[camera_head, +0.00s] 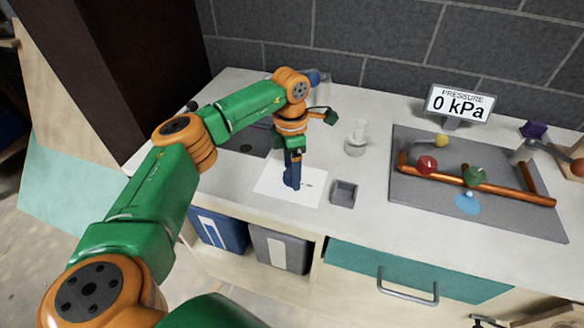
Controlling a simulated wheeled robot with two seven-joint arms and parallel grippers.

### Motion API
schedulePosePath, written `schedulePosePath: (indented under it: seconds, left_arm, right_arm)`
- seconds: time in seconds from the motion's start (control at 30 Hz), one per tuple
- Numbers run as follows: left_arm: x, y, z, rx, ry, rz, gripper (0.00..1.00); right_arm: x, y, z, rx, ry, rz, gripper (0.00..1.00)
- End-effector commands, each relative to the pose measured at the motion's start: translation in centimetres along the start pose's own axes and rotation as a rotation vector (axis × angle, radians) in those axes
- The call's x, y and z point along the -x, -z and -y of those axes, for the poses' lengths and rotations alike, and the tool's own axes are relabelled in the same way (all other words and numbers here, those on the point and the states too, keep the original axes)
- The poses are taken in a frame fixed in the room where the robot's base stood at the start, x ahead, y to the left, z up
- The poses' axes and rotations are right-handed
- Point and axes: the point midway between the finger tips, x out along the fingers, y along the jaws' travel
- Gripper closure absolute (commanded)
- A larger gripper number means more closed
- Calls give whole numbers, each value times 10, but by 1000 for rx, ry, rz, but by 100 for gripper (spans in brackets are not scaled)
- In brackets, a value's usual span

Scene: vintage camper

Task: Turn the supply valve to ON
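Copper pipework (520,193) lies on a grey panel (415,185) at the right of the counter. It carries a red round knob (427,165) and a green round knob (475,176); I cannot read which is the supply valve. A yellow knob (441,140) sits behind them. The pressure display (460,103) reads 0 kPa. My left gripper (292,170) points down over a white sheet, left of the panel and well apart from the knobs. A dark blue upright shape shows at its tip; I cannot tell whether it is fingers or a held thing. My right gripper is not seen.
A light blue puddle-like patch (467,203) lies below the pipe. A small grey tray (343,193) and a clear-white bottle (357,138) stand between my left gripper and the panel. A teal drawer (350,258) is below the counter. A block wall stands behind.

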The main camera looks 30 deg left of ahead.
Motion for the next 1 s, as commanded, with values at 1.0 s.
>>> schedulePosePath:
  seconds: [1.0]
  left_arm:
    - [71, 0, 0, 0, 0, 0, 20]
  right_arm:
    - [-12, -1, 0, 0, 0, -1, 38]
